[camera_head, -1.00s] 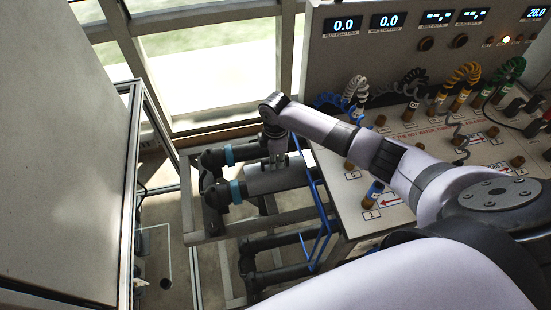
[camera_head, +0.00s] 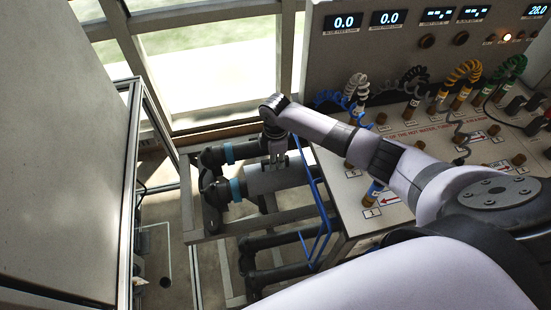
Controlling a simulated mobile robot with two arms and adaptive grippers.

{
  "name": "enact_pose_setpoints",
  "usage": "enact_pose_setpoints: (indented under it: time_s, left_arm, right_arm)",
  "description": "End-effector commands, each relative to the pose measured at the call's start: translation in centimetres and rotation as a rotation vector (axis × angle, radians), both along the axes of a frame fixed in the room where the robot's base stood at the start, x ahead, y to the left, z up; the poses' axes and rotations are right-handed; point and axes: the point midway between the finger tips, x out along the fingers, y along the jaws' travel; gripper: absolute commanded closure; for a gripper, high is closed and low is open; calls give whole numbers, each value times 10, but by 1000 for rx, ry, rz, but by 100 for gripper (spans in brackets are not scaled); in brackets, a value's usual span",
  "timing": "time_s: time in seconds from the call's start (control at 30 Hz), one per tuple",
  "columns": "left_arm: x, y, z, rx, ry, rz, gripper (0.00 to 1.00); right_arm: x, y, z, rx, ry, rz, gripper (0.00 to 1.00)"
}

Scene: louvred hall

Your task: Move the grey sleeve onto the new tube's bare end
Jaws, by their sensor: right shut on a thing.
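My right gripper (camera_head: 275,162) reaches down from above and is shut on the grey sleeve (camera_head: 290,179). The sleeve lies lengthwise on the pipe run over the metal frame, right of a dark elbow fitting (camera_head: 216,194) with a blue band (camera_head: 235,190). Its left end is close to the band; I cannot tell whether they touch. The new tube's bare end cannot be made out apart from the sleeve. My left gripper is not in view.
A parallel dark pipe with another blue band (camera_head: 229,153) runs just behind. A blue bent-rod frame (camera_head: 322,215) stands right of the sleeve, beside a bench (camera_head: 350,222) with coiled hoses and displays. A large pale panel (camera_head: 60,150) stands at left. Lower dark pipes (camera_head: 270,242) run below.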

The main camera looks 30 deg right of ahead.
Motion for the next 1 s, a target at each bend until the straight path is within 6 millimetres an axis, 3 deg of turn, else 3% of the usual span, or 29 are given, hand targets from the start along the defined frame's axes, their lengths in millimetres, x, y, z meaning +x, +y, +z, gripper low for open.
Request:
enact_pose_setpoints:
  time_s: [1.0]
  left_arm:
    - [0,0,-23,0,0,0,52]
  right_arm:
    - [0,0,-37,0,-1,0,100]
